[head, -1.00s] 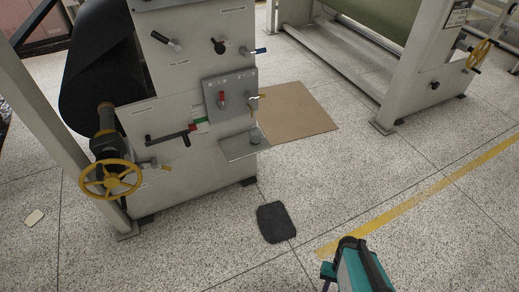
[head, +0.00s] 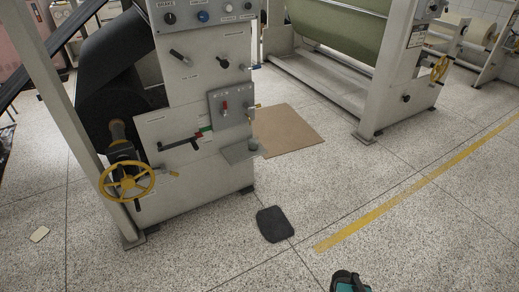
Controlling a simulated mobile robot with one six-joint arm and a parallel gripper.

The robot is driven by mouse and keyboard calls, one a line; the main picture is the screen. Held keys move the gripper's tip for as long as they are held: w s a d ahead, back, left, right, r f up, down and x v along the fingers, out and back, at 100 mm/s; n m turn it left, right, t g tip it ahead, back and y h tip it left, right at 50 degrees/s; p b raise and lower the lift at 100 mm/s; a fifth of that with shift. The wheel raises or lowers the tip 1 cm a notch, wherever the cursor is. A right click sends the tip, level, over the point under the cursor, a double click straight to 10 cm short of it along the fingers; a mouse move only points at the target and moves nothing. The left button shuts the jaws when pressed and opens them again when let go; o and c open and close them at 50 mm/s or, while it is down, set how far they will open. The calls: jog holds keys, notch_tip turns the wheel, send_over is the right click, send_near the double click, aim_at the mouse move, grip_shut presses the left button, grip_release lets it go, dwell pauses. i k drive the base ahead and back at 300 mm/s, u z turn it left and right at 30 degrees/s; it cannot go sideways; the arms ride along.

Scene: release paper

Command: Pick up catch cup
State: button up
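Only a teal and black part of my own arm shows at the bottom edge, right of centre. My gripper is not in view.
The machine (head: 185,100) carries levers, a yellow handwheel (head: 127,181) and a black roll (head: 115,85). A brown board (head: 288,130) and a black mat (head: 274,224) lie on the floor. Another machine (head: 385,75) stands at the right.

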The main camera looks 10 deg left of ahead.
aim_at(253, 143)
jog(key=z, duration=1)
jog(key=k, duration=0.2)
jog(key=u, duration=2.9)
jog(key=i, duration=1)
jog(key=u, duration=0.15)
jog(key=k, duration=0.45)
jog(key=u, duration=0.05)
